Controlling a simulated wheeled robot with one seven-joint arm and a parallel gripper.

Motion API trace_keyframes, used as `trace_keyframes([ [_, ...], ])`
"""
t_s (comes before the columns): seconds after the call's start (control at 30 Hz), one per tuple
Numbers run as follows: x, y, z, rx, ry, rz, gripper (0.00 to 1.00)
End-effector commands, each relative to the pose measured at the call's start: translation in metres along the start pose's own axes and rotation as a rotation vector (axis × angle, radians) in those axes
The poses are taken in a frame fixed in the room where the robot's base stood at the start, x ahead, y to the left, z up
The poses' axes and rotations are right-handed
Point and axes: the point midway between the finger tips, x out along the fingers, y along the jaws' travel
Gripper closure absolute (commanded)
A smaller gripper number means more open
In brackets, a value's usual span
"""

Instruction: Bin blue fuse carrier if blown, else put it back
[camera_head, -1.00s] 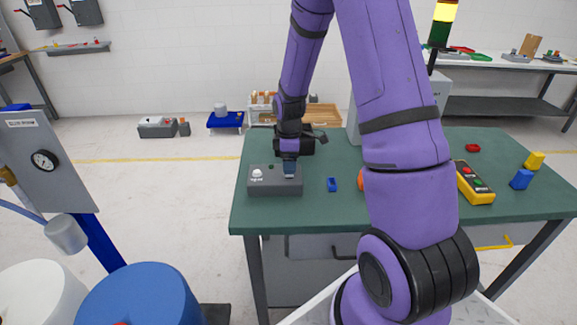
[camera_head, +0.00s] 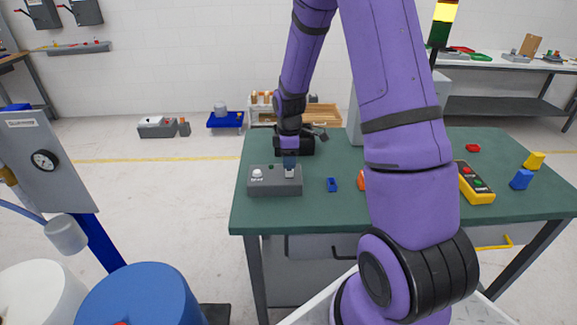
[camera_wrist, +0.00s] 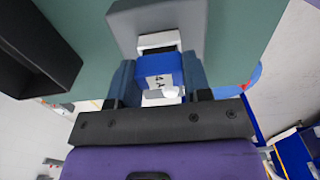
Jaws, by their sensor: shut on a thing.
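My gripper (camera_head: 289,163) is over the right part of a grey box (camera_head: 275,188) on the green table. In the wrist view, my gripper (camera_wrist: 158,80) is shut on the blue fuse carrier (camera_wrist: 172,66), which has a white label with dark marks. A white socket (camera_wrist: 158,41) on the grey box shows just beyond the carrier; whether they touch is unclear. The box has a round white lamp (camera_head: 257,173) at its left; I cannot tell whether it is lit. A small blue slotted piece (camera_head: 332,185) lies on the table right of the box.
On the green table (camera_head: 420,215) stand a yellow control box (camera_head: 475,183), a blue block (camera_head: 521,180), a yellow block (camera_head: 535,160) and a red piece (camera_head: 473,148). My arm partly hides an orange thing (camera_head: 362,180). A blue drum (camera_head: 150,300) stands at front left.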

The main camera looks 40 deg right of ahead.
Motion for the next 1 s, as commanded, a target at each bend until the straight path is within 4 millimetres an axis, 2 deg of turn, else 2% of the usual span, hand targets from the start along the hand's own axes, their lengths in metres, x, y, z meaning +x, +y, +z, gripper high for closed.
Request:
trace_keyframes([
  [1.0, -0.035, 0.0, 0.0, 0.0, 0.001, 0.002, 0.99],
])
